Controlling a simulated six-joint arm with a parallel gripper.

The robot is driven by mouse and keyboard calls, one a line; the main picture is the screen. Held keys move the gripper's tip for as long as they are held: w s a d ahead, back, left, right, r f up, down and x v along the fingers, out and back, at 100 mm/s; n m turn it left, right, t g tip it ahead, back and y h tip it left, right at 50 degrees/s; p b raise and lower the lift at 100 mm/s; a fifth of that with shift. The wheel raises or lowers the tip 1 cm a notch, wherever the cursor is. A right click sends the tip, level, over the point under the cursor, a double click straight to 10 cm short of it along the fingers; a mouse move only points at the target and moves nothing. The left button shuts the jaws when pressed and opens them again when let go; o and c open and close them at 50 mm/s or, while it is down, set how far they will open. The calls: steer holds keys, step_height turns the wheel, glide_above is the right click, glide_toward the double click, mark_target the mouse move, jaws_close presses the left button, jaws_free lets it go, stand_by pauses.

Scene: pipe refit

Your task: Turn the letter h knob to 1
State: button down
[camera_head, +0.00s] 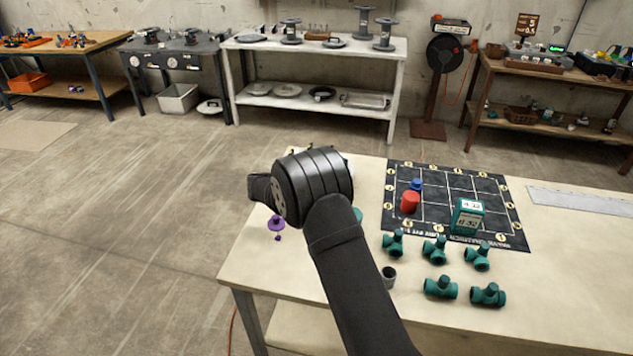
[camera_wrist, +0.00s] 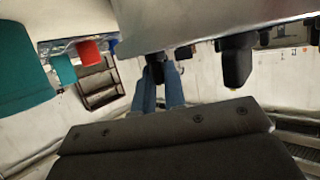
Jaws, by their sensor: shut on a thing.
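In the wrist view two blue fingers of my gripper (camera_wrist: 161,72) reach up to a metal panel (camera_wrist: 205,18). They are closed around a small dark knob (camera_wrist: 156,60) at the panel's edge, mostly hidden between them. A second dark knob (camera_wrist: 236,62) sticks out from the panel to the right, apart from the fingers. No letter or number can be read on either knob, so I cannot tell which is the letter h knob. In the head view my dark arm and wrist cover the gripper and whatever it holds.
The table (camera_head: 262,262) holds a black gridded mat (camera_head: 437,178), a red cylinder (camera_head: 410,202), a blue piece (camera_head: 416,184) and a green display box (camera_head: 467,216). Several teal pipe fittings (camera_head: 434,249) and a grey cup (camera_head: 389,278) stand in front. A purple piece (camera_head: 276,223) is left of my arm.

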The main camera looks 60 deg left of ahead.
steer(key=c, duration=1.5)
jaws_free()
steer(key=shift+s, duration=0.1)
steer(key=v, duration=1.7)
steer(key=shift+s+d+r, duration=0.1)
steer(key=shift+d, duration=0.05)
